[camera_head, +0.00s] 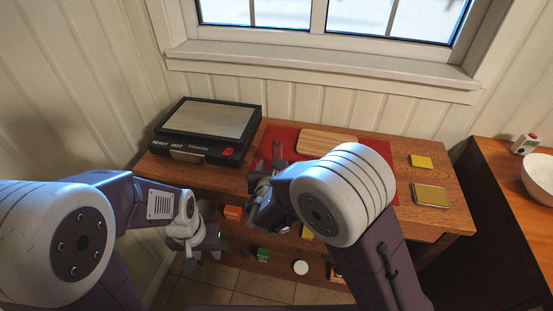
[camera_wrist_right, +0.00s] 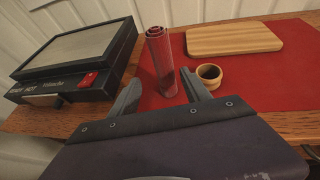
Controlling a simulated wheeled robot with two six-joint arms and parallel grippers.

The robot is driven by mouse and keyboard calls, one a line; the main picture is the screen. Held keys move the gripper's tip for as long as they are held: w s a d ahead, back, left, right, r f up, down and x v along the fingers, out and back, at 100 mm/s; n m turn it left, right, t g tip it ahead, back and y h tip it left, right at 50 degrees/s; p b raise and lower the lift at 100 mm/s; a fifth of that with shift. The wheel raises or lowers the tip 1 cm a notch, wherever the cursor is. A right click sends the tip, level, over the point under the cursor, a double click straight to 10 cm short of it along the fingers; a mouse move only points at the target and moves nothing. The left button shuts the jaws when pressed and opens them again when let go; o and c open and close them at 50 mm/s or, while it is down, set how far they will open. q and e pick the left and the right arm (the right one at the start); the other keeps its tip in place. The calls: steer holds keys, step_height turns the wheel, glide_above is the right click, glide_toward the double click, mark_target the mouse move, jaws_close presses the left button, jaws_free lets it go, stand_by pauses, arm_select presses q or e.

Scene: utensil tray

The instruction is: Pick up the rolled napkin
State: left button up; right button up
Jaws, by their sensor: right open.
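The rolled napkin (camera_wrist_right: 163,64) looks like a reddish roll with a spiral top. It stands upright on the red mat in the right wrist view.
A wooden ring (camera_wrist_right: 209,76) stands right of the napkin. A wooden board (camera_wrist_right: 234,38) lies on the red mat (camera_wrist_right: 285,75). A black hot plate (camera_head: 206,130) is at the left. Shelves with small items are below.

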steer(key=x, duration=0.4)
steer(key=shift+w+d+r, duration=0.2)
steer(key=shift+w+d, duration=0.15)
steer(key=shift+d, duration=0.1)
steer(key=shift+w+f, duration=0.15)
steer(key=shift+w, duration=0.2)
steer(key=shift+s, duration=0.1)
steer(key=c, duration=0.3)
jaws_close()
